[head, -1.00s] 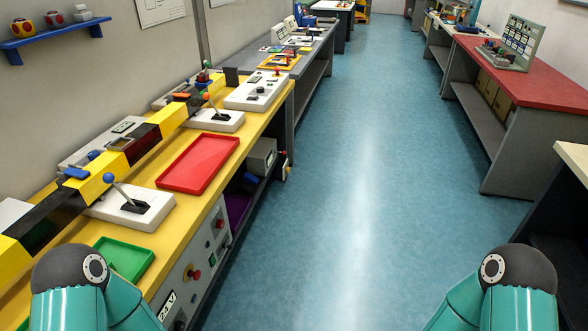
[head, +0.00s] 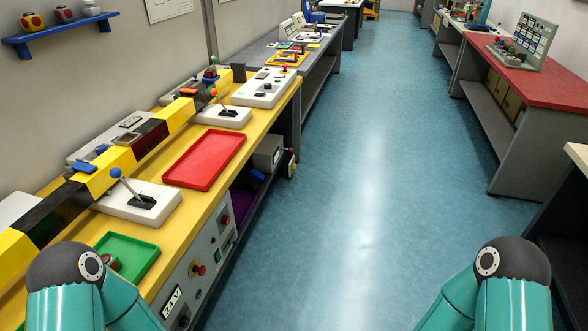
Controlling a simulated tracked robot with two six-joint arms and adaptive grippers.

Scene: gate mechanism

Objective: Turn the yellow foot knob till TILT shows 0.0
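I cannot make out a yellow foot knob or a readable TILT display in the head view. A yellow and black gate beam (head: 100,178) lies along the yellow bench (head: 226,168) on the left. Only the teal arm links of my two arms show at the bottom corners. Both grippers are out of view.
A red tray (head: 205,160), a green tray (head: 128,255) and a blue-knobbed lever box (head: 138,200) are on the yellow bench. A panel marked 24 V (head: 190,275) is on its front. The teal floor (head: 340,200) is clear. A red-topped bench (head: 530,85) stands right.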

